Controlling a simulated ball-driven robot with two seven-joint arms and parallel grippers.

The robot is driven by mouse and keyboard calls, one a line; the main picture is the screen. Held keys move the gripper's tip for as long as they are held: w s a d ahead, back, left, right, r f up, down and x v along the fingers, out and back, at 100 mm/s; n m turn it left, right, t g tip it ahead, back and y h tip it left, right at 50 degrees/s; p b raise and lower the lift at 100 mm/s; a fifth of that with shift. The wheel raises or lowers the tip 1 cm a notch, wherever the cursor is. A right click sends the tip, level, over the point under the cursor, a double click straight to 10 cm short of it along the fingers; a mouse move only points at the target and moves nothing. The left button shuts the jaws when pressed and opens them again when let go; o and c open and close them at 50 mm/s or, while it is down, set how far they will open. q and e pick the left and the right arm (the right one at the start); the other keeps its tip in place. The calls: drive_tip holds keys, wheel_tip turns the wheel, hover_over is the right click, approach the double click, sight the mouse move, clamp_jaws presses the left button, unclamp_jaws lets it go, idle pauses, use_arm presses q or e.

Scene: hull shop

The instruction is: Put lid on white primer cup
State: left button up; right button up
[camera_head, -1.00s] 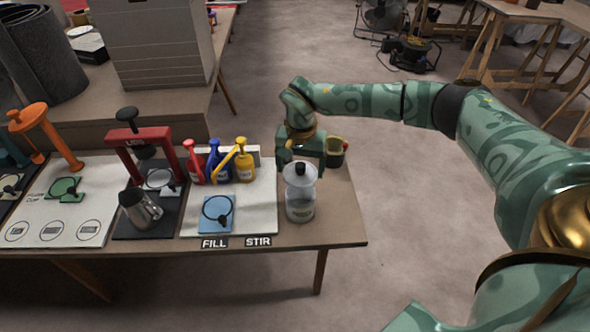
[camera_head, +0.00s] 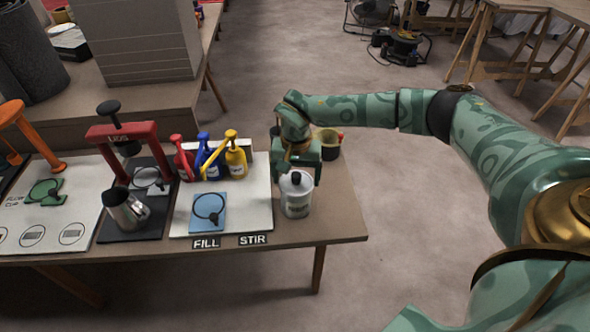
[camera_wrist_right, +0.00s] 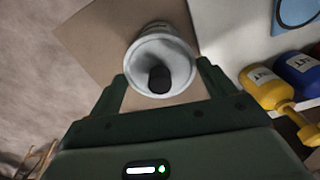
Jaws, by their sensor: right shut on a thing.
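The white primer cup (camera_head: 297,207) stands upright near the right end of the bench, with a label on its side. The pale lid with a black knob (camera_head: 296,181) is over the cup's mouth, roughly centred and looking level. I cannot tell whether it is fully seated. My right gripper (camera_head: 296,172) is shut on the lid from the far side. In the right wrist view the black knob (camera_wrist_right: 159,78) shows between the two fingers, with the pale round lid and cup around it. My left gripper is not in view.
A small dark pot (camera_head: 328,147) stands behind my right gripper. Red, blue and yellow pump bottles (camera_head: 236,160) stand left of the cup. A blue card (camera_head: 208,207) lies on the white board (camera_head: 256,218). A metal pitcher (camera_head: 126,209) sits before the red stand (camera_head: 122,134).

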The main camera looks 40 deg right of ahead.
drive_tip(key=shift+p, duration=0.5)
idle(1.0)
drive_tip(key=shift+f, duration=0.15)
idle(0.9)
drive_tip(key=shift+p, duration=0.35)
idle(0.4)
drive_tip(key=o, duration=0.8)
drive_tip(key=shift+o, duration=0.2)
